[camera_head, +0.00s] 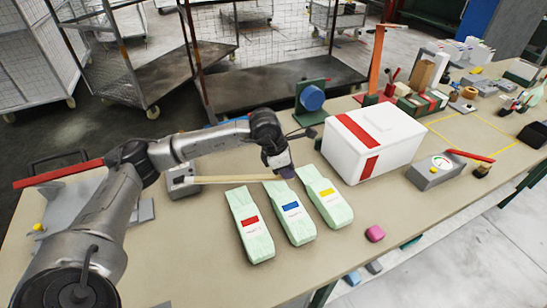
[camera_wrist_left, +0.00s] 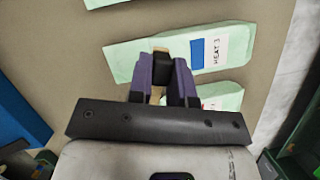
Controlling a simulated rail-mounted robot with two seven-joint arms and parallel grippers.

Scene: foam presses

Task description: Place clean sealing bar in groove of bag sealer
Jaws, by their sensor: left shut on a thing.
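My left gripper (camera_head: 284,173) hangs over the upper ends of the pale green bags. It is shut on a long thin tan bar (camera_head: 228,179), which sticks out to the left toward a small grey box (camera_head: 182,183). In the left wrist view the purple fingers of this gripper (camera_wrist_left: 164,88) close around a dark piece and a bit of tan. Whether the bar touches the grey box is unclear. A grey device with a red lever (camera_head: 58,174), apparently the bag sealer, stands at the left, partly hidden by my arm. Its groove cannot be made out.
Bags with red (camera_head: 252,236), blue (camera_head: 300,222) and yellow (camera_head: 330,205) labels lie below the gripper. A white box with red tape (camera_head: 398,140) and a gauge device (camera_head: 434,172) stand to the right.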

